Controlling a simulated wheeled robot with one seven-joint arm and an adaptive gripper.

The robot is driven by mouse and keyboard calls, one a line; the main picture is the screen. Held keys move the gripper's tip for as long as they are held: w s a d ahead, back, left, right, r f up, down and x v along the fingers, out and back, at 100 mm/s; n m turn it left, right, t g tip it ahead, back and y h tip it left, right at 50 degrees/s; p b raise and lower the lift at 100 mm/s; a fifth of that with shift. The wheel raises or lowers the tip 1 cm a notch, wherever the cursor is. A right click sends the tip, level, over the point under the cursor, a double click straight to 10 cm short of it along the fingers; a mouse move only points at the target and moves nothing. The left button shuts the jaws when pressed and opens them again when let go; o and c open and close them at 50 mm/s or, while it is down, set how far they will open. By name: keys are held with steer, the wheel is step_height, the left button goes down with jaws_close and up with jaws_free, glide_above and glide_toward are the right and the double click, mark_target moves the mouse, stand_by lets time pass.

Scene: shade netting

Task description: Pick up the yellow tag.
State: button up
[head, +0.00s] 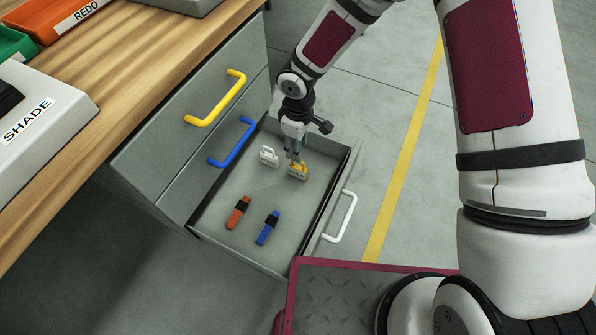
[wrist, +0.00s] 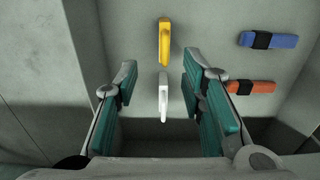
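The yellow tag (head: 298,171) stands in the open bottom drawer, just under my gripper (head: 293,155) in the head view. In the wrist view the yellow tag (wrist: 164,42) is seen edge-on, just beyond the fingertips and roughly midway between them sideways. My gripper (wrist: 160,75) is open, with teal-padded fingers and nothing held. A similar white tag (head: 269,156) stands left of the yellow one; in the wrist view this white tag (wrist: 163,97) shows between the fingers. Exact height of the fingertips above the tags is hard to tell.
The drawer (head: 210,222) also holds an orange piece (head: 236,216) and a blue piece (head: 265,233), both black-banded, lying apart from the tags. Closed drawers with a yellow handle (head: 190,121) and a blue handle (head: 216,163) rise beside it. The drawer's white handle (head: 350,210) is at right.

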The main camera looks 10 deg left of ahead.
mark_target(298, 167)
step_height(298, 167, down, 6)
steer(key=shift+f+b, duration=0.2)
steer(key=shift+b, duration=0.65)
steer(key=shift+s+f+b, duration=0.15)
steer(key=shift+f+b, duration=0.5)
steer(key=shift+f, duration=0.7)
steer(key=shift+s+f+b, duration=0.15)
steer(key=shift+f+b, duration=0.45)
steer(key=shift+f, duration=0.7)
jaws_close()
